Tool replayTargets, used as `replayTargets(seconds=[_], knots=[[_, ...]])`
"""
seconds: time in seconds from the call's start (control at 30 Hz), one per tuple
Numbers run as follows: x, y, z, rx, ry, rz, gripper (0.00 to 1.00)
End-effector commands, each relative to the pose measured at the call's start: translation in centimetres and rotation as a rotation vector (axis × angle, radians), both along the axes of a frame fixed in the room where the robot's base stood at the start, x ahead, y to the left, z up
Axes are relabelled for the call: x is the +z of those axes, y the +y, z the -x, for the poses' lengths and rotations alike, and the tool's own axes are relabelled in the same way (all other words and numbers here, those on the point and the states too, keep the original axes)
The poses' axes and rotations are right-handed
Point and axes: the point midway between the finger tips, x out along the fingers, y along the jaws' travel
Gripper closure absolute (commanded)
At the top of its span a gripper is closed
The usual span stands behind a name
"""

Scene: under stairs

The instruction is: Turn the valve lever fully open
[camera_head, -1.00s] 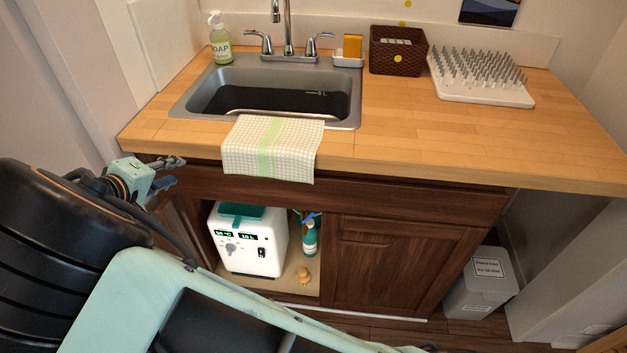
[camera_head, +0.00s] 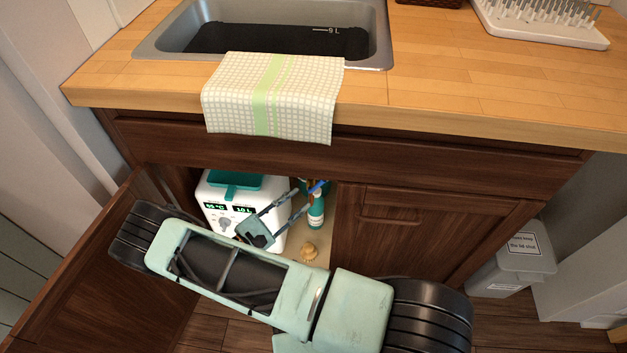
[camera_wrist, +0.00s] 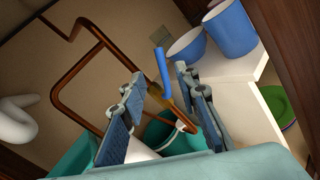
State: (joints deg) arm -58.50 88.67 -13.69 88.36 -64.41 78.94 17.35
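The blue valve lever (camera_wrist: 163,72) stands upright in the wrist view, between and beyond my fingertips. It joins copper pipework (camera_wrist: 62,90) at the back of the open under-sink cupboard. In the head view, the lever (camera_head: 318,186) shows as a small blue bar near the top of the opening. My gripper (camera_wrist: 158,78) is open, a finger on each side of the lever's line; I cannot tell whether either touches it. In the head view, my gripper (camera_head: 301,199) reaches into the cupboard just below left of the lever. The valve body is partly hidden by the fingers.
The open cupboard door (camera_head: 95,270) is at left. Blue containers (camera_wrist: 232,28) sit on a white ledge.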

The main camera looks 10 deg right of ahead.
Motion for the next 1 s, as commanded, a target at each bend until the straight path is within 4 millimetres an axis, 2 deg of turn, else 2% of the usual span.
replayTargets(seconds=[0.5, 0.7, 1.0], knots=[[0.0, -7.2, -4.8, -0.002, -0.003, -0.003, 0.71], [0.1, -8.4, -5.6, 0.0, -0.003, -0.003, 0.71], [0.1, -8.5, -5.7, 0.0, -0.002, -0.004, 0.73]])
